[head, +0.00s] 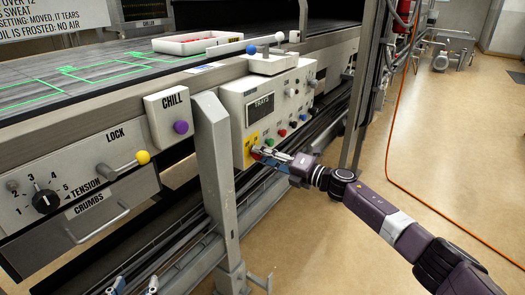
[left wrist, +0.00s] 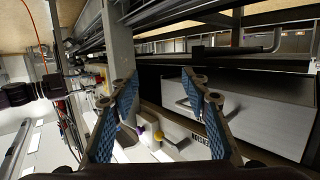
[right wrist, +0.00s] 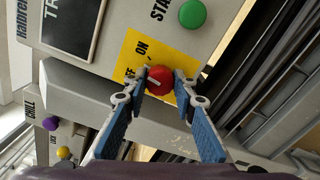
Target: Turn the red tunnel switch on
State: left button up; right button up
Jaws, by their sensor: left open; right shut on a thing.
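The red tunnel switch (right wrist: 159,80) is a round knob on a yellow plate (right wrist: 130,50), with "ON" and a partly hidden second label beside it. A pale mark on the knob points left, toward the partly hidden label. My right gripper (right wrist: 160,86) is shut on the red knob, one fingertip on each side. In the head view my right gripper (head: 262,153) is at the yellow plate (head: 252,141), low on the grey control box, and mostly hides the knob. My left gripper (head: 134,286) is open and empty at the bottom edge; the left wrist view shows its spread fingers (left wrist: 160,90).
A green button (right wrist: 192,13) sits next to the yellow plate. The control box (head: 285,85) carries a dark screen and several other buttons. A grey post (head: 215,170) stands left of the box. A yellow-knobbed lever (head: 143,157) juts out left. Open floor (head: 450,150) lies right.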

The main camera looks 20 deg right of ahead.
pick_arm(q)
jog(key=s+a+f+g+y+p, duration=0.1)
jog(key=s+a+f+g+p, duration=0.1)
jog(key=s+f+g, duration=0.3)
jog(key=s+a+f+g+y+p, duration=0.2)
jog(key=s+f+g, duration=0.4)
jog(key=s, duration=0.7)
jog(key=shift+s+a+f+n+g+p, duration=0.3)
jog(key=shift+a+f+p, duration=0.5)
jog(key=shift+a+f, duration=0.45)
pick_arm(e)
jog(key=shift+m, duration=3.7)
pick_arm(q)
jog(key=shift+a+r, duration=0.1)
jog(key=shift+r, duration=0.05)
pick_arm(e)
jog(key=o, duration=1.2)
jog(key=shift+d, duration=0.1)
jog(key=shift+c, duration=0.2)
